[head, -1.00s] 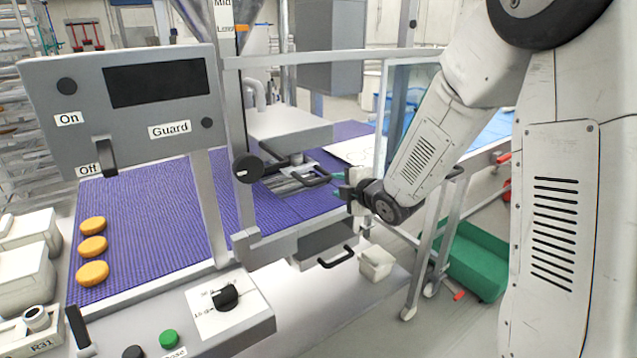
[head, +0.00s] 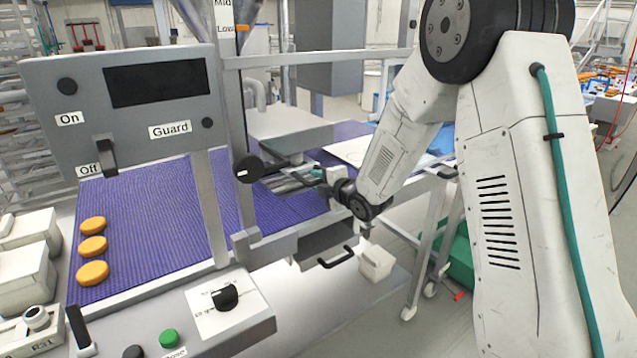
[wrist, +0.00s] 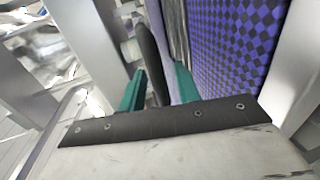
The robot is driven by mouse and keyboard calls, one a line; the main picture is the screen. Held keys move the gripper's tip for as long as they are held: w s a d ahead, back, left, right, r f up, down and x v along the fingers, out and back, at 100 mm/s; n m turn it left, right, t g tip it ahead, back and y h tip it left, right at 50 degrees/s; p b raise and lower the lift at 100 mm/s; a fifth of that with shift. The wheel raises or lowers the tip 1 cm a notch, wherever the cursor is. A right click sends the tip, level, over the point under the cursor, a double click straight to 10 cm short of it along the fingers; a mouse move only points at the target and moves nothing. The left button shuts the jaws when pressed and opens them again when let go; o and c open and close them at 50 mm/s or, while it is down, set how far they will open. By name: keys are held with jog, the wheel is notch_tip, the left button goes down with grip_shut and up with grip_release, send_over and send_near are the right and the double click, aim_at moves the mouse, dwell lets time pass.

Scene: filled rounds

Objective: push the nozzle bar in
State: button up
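The nozzle bar (head: 287,182) is a grey bar lying over the purple belt, under the depositor head, with a black loop handle at its near end. My gripper (head: 325,178) is at that handle, its green fingertips partly hidden in the head view. In the wrist view the black handle (wrist: 152,62) stands between my two green fingers, which are apart on either side of it. Whether either finger touches the handle is unclear.
The purple belt (head: 150,220) carries several orange rounds at its left. A metal guard frame (head: 330,59) rises around the head. A drawer with a black handle (head: 337,258) hangs below the belt edge. A control panel (head: 130,110) stands at the left.

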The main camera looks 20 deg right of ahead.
jog(key=shift+c, duration=0.3)
grip_shut()
jog(key=x, duration=0.3)
jog(key=shift+w+a+r, duration=0.1)
jog(key=shift+w+r, duration=0.1)
jog(key=shift+r, duration=0.05)
jog(key=shift+w+r, duration=0.15)
jog(key=shift+o, duration=0.3)
grip_release()
jog(key=shift+w, duration=0.1)
jog(key=shift+a, duration=0.1)
jog(key=shift+v, duration=3.9)
